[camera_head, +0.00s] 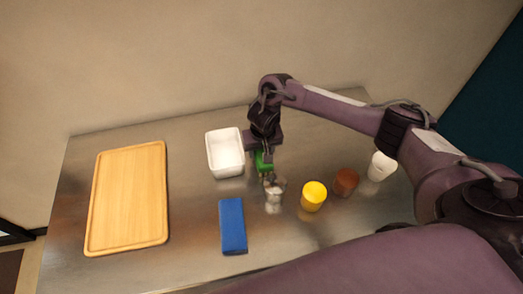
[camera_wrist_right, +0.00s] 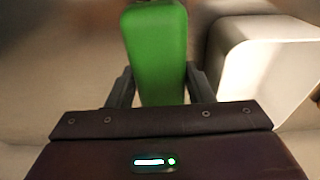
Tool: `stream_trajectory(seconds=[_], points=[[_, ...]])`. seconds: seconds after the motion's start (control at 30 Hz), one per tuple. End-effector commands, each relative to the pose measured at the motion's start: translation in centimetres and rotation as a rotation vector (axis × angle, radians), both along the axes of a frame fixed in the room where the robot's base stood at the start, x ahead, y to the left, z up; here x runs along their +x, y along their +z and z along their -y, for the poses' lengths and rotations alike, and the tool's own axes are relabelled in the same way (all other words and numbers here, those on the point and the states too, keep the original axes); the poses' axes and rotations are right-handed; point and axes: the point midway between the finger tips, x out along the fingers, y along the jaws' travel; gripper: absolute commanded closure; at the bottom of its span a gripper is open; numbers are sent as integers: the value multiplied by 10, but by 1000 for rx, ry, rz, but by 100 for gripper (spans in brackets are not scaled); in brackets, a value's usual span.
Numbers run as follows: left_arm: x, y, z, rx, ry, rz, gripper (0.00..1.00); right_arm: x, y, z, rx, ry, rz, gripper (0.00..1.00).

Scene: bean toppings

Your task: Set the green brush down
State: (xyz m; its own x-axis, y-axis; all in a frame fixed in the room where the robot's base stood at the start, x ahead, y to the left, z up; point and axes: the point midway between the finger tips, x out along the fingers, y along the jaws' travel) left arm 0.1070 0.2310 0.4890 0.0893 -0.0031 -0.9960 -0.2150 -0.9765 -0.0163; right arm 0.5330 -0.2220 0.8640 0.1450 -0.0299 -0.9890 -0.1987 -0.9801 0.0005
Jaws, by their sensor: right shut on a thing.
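The green brush (camera_head: 262,167) is held by my right gripper (camera_head: 262,156), which comes in over the middle of the steel table. In the right wrist view the brush's green body (camera_wrist_right: 157,50) stands between the two fingers of my right gripper (camera_wrist_right: 160,88), which are shut on it. The gripper is just right of the white container (camera_head: 241,160). The lower end of the brush is close to a small metal cup (camera_head: 274,198); I cannot tell whether they touch. My left gripper is not in view.
A wooden board (camera_head: 128,200) lies at the left of the table (camera_head: 190,230). A blue block (camera_head: 232,226) lies at the front middle. Yellow (camera_head: 313,197), brown (camera_head: 345,183) and white (camera_head: 381,166) cups stand to the right. The white container (camera_wrist_right: 262,65) is close beside the brush in the wrist view.

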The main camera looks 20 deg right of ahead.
Motion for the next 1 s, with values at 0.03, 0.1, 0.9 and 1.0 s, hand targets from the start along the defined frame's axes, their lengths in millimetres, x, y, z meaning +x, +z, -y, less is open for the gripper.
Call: stream_trajectory(seconds=[0.03, 0.1, 0.9, 1.0], points=[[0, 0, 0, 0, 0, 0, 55, 1, -3, 0, 1, -2, 1, 78], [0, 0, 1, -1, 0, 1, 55, 1, -4, 0, 1, -2, 2, 78], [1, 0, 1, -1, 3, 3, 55, 1, -5, 0, 1, -1, 3, 31], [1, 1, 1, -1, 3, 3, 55, 0, 3, -1, 2, 0, 4, 31]])
